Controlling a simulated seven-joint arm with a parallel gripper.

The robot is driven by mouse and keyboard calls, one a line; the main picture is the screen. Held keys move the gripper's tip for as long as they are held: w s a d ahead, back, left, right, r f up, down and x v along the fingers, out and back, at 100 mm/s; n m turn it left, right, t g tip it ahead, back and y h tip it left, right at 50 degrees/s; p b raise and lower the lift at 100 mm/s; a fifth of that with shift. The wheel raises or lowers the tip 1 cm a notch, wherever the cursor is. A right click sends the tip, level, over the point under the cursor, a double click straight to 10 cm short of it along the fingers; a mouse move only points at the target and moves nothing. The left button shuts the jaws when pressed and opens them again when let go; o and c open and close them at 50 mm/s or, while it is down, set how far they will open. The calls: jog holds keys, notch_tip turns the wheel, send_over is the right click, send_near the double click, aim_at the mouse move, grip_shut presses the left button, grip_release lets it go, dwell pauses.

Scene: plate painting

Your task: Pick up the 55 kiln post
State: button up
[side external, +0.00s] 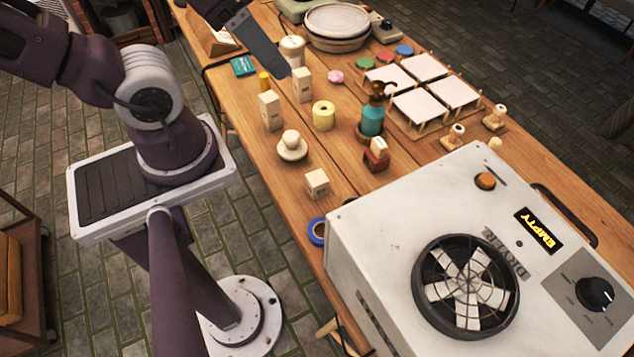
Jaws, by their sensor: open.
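Three cream kiln posts with small dark markings stand on the wooden table. A tall left post (270,110) and another tall post (302,85) stand near each other, and a shorter post (317,184) stands closer to the dryer. The markings are too small to read, so I cannot tell which post is the 55. My gripper (272,58) comes in from the top edge, with a long grey finger slanting down toward the second tall post. It is open, and I see nothing held. Part of it is cut off by the frame, and its exact gap to the post is unclear.
A white dryer (400,222) reading EMPTY fills the front right. White tiles on racks (420,107) lie beyond.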

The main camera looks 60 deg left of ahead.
jog(key=m+g+h, duration=0.8)
jog(key=m+h, duration=0.3)
jog(key=m, duration=2)
send_over(316, 176)
jog(key=d, duration=0.1)
notch_tip(316, 176, down, 17)
jog(key=a+f+n, duration=0.1)
jog(key=f+n, duration=0.3)
jog(key=f, duration=0.1)
jog(key=a+f+n+t, duration=0.1)
jog(key=f+n, duration=0.3)
jog(key=f, duration=0.1)
jog(key=a+f+n+t+h, duration=0.1)
jog(key=f+n, duration=0.4)
jog(key=shift+a+f, duration=0.1)
jog(key=shift+f, duration=0.3)
jog(key=x, duration=0.2)
jog(key=shift+d+f, duration=0.25)
jog(key=shift+f, duration=0.05)
jog(key=shift+d+f, duration=0.15)
jog(key=shift+d, duration=0.1)
grip_shut()
